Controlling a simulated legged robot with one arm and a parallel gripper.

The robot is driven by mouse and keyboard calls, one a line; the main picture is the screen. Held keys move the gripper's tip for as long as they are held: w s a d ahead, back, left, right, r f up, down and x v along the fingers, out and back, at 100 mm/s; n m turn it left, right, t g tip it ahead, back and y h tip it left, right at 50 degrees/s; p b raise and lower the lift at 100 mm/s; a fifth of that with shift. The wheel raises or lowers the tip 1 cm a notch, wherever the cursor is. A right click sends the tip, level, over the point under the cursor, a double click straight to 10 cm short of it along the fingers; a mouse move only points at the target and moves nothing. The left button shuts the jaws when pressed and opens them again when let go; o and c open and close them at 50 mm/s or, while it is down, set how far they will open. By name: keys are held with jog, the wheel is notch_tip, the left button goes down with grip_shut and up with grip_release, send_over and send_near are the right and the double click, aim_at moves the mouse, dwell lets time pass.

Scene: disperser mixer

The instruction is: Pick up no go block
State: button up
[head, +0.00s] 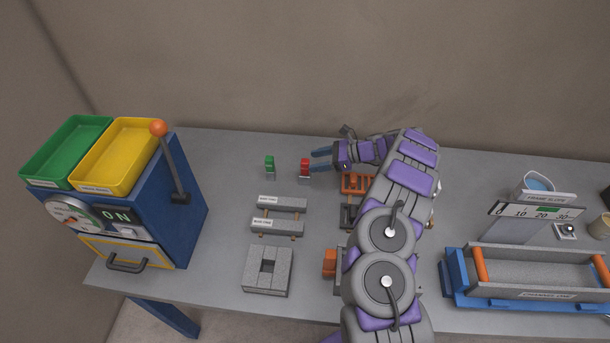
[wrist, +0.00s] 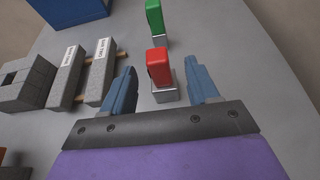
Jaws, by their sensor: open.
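The no go block appears to be the small block with a red top (head: 304,165) and a grey metal base, upright on the table. In the wrist view the red-topped block (wrist: 158,66) stands centred between the two blue fingers, with a gap on each side. My gripper (head: 318,161) is open and empty, just to the right of that block in the head view. The fingers also show in the wrist view (wrist: 164,84). A similar block with a green top (head: 269,163) stands to the left; it is beyond the red one in the wrist view (wrist: 155,18).
Two grey labelled bars (head: 278,227) and a square grey block with a hole (head: 267,271) lie in front. A blue machine (head: 190,215) with green and yellow trays stands left. An orange rack (head: 355,182) is partly hidden by my arm. A channel fixture (head: 540,295) sits right.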

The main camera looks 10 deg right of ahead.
aim_at(300, 172)
jog(key=shift+b+x, duration=0.8)
jog(key=shift+x, duration=2.6)
jog(key=shift+s, duration=0.15)
grip_shut()
